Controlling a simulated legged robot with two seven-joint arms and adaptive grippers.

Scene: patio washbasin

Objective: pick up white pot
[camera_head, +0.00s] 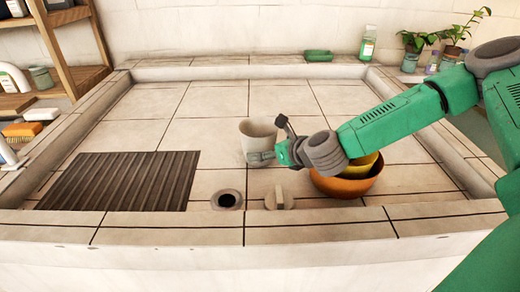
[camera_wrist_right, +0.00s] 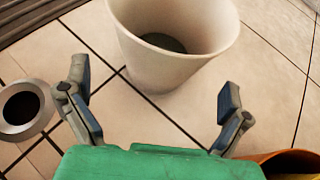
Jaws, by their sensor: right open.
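The white pot (camera_head: 257,133) stands upright on the tiled floor of the basin, near its middle. In the right wrist view the white pot (camera_wrist_right: 175,50) shows its open top and dark inner bottom, just ahead of my fingers. My right gripper (camera_head: 270,140) is at the pot's near right side in the head view. In the wrist view my right gripper (camera_wrist_right: 155,105) is open, its two fingers spread wide with bare tile between them. The pot is beyond the fingertips and not gripped. My left gripper is not in view.
An orange bowl (camera_head: 347,185) with a yellow bowl (camera_head: 362,168) in it sits under my right forearm. A drain hole (camera_head: 227,199), a stopper (camera_head: 279,199) and a dark ribbed mat (camera_head: 122,181) lie near the front ledge. A green dish (camera_head: 319,56) is on the back ledge.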

